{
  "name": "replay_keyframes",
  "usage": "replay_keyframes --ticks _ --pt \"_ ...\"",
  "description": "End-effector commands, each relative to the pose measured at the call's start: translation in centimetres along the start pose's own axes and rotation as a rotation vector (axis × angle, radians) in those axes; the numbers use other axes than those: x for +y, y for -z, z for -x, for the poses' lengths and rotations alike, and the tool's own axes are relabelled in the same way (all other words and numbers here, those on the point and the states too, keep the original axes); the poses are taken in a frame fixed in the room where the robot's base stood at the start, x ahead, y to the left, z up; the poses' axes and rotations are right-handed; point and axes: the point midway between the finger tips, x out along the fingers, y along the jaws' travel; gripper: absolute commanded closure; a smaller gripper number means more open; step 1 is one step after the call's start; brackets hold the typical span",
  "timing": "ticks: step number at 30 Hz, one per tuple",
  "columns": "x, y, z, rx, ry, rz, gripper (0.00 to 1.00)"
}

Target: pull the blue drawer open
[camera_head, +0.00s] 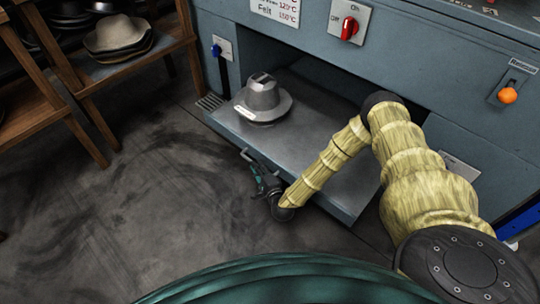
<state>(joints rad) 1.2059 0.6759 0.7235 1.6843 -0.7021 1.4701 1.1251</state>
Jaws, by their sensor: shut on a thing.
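The drawer (318,146) is a wide grey metal tray with a blue-grey front edge. It stands out from the opening in the blue-grey press. A grey metal hat form (263,100) sits upright on its left part. A bar handle (249,156) is on the drawer's front. My gripper (259,171) is at this handle and shut on it. My arm passes over the right part of the drawer and hides some of its surface and front edge.
The press front (425,60) carries a red knob (350,28), an orange knob (507,96) and a blue lever (217,50). A wooden rack (75,75) with hats (115,34) stands at left. The floor (130,190) before the drawer is clear.

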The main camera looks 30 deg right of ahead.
Motion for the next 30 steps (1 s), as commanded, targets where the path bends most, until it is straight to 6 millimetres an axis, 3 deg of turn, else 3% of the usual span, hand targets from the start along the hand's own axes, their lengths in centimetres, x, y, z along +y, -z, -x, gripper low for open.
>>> replay_keyframes --ticks 3,12,29,30 --pt "0.6 -2.7 1.2 -0.004 -0.005 -0.002 1.00" --pt "1.5 -6.4 2.8 -0.002 -0.004 -0.001 1.00" --pt "1.7 -7.3 3.1 0.000 -0.002 0.000 1.00" --pt "1.7 -7.3 3.1 0.000 -0.002 0.000 0.84"
